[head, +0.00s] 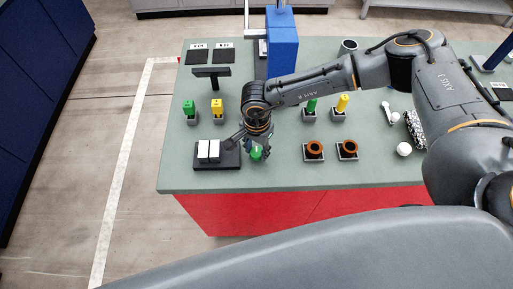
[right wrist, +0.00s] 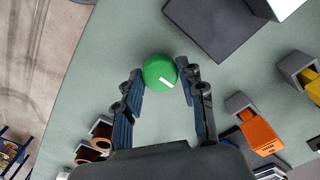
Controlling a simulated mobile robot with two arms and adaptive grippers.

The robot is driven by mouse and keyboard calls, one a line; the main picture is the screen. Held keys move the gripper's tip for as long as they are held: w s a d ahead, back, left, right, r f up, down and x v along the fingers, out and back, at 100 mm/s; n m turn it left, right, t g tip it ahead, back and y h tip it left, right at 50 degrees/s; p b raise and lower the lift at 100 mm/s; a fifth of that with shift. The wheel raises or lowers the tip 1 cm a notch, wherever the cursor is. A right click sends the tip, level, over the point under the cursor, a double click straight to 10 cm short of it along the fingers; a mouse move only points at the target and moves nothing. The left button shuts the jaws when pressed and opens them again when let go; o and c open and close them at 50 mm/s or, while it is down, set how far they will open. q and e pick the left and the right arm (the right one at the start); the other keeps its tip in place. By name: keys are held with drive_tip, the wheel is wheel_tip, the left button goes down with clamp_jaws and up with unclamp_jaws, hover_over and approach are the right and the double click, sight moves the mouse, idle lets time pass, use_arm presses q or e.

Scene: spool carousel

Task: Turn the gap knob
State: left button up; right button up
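The green round knob with a white line on its top shows in the right wrist view (right wrist: 160,72) and, partly hidden by my gripper, in the head view (head: 257,153). I take it to be the gap knob. It stands near the table's front edge. My right gripper (head: 258,141) is over the knob. In the right wrist view its two fingers (right wrist: 159,75) are spread, with the knob between the fingertips. A thin gap seems to show on each side; contact cannot be told for sure. My left gripper is not in view.
A dark plate (head: 230,161) with two white blocks (head: 208,151) lies left of the knob on the grey-green table (head: 240,182). Brown rings on holders (head: 314,150) stand to the right. Behind are green and yellow pieces in holders (head: 217,108) and a blue block (head: 283,50).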

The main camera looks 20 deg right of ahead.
sight(256, 151)
drive_tip(key=shift+f+m+b, duration=0.2)
drive_tip(key=shift+m+b, duration=0.8)
drive_tip(key=shift+b, duration=0.25)
drive_tip(key=m+b, duration=1.5)
drive_tip(key=shift+w+b, duration=0.1)
drive_tip(key=shift+b, duration=0.3)
drive_tip(key=shift+r+m+b, duration=0.2)
drive_tip(key=shift+m+b, duration=1.35)
drive_tip(key=shift+m, duration=0.75)
drive_tip(key=o, duration=1.2)
drive_tip(key=shift+c, duration=0.2)
wheel_tip(256, 151, up, 12)
